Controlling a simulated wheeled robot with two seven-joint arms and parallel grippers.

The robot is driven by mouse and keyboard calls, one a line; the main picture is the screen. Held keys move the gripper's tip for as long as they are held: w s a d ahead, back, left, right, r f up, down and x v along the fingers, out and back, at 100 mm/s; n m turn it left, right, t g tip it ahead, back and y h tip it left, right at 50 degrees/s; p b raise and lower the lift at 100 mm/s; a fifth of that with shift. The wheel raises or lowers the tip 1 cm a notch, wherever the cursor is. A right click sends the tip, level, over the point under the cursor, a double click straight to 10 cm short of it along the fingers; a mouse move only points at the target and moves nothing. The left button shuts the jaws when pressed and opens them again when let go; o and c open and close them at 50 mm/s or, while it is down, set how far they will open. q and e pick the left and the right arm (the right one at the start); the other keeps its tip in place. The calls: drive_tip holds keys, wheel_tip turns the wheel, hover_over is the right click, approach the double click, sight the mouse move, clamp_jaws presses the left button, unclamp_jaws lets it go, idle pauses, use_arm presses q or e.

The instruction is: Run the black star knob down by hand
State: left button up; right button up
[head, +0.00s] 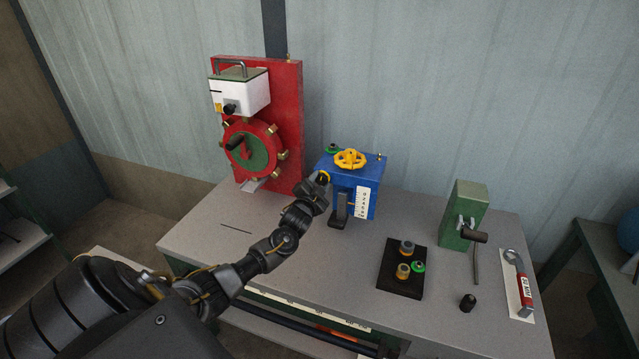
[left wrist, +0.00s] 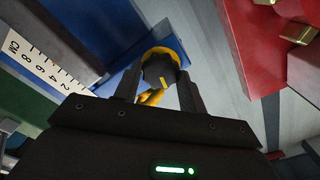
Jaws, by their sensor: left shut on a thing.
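A black knob (left wrist: 158,68) with a small yellow mark sits in front of a yellow part at the blue box (head: 348,188). My left gripper (left wrist: 160,82) is shut on this knob, with one finger on each side of it. In the head view my left gripper (head: 322,182) is at the left side of the blue box and hides most of the knob. My right gripper is not in view.
A red panel (head: 285,120) with a red and green wheel (head: 250,148) stands just left of the blue box. A black plate (head: 402,284) with small parts, a green block (head: 463,205), a black cap (head: 468,303) and a red-handled tool (head: 522,285) are to the right. The front left tabletop is clear.

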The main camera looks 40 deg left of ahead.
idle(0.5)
use_arm(q)
drive_tip(key=o, duration=1)
drive_tip(key=shift+s, duration=0.1)
drive_tip(key=shift+s+d+f, duration=0.1)
drive_tip(key=shift+s, duration=0.15)
drive_tip(key=b+v, duration=0.2)
drive_tip(key=v, duration=0.8)
drive_tip(key=shift+s+d, duration=0.1)
drive_tip(key=b+v, duration=0.2)
drive_tip(key=v, duration=0.8)
drive_tip(key=shift+s, duration=0.35)
